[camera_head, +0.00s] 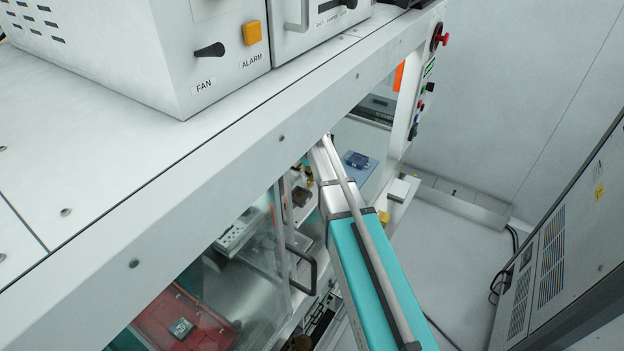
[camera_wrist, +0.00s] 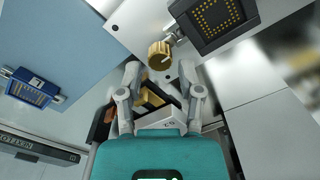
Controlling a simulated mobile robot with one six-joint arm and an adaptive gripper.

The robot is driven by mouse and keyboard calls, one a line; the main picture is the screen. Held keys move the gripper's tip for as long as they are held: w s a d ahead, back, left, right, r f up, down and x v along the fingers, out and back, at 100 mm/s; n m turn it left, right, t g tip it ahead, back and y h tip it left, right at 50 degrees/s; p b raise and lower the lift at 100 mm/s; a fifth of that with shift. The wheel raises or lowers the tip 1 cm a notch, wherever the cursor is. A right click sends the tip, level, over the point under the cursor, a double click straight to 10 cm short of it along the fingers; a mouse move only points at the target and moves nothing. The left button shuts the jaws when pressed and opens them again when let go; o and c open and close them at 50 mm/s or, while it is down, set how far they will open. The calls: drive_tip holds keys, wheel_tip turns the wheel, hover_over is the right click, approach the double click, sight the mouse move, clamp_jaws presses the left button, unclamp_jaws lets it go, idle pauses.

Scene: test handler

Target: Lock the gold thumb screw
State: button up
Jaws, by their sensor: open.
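The gold thumb screw (camera_wrist: 159,54) shows in the wrist view as a knurled round knob at upper centre. It sits beside a dark block with a grid of gold contacts (camera_wrist: 215,20), near a small metal fitting. My gripper (camera_wrist: 160,70) is open, with one finger on each side of the picture's middle. The screw appears just beyond the fingertips, roughly centred between them; I see no contact. In the head view my gripper is hidden behind the machine's white frame, and I cannot make out the screw.
A blue device (camera_wrist: 32,88) lies on a blue mat (camera_wrist: 75,40) to the left; the mat also shows in the head view (camera_head: 372,181). A white beam (camera_head: 200,175) crosses above my arm. A red tray (camera_head: 150,318) is behind glass at lower left. Open floor (camera_head: 450,250) lies right.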

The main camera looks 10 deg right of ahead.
drive_tip(key=shift+r+p, duration=1.4)
drive_tip(key=shift+r, duration=0.15)
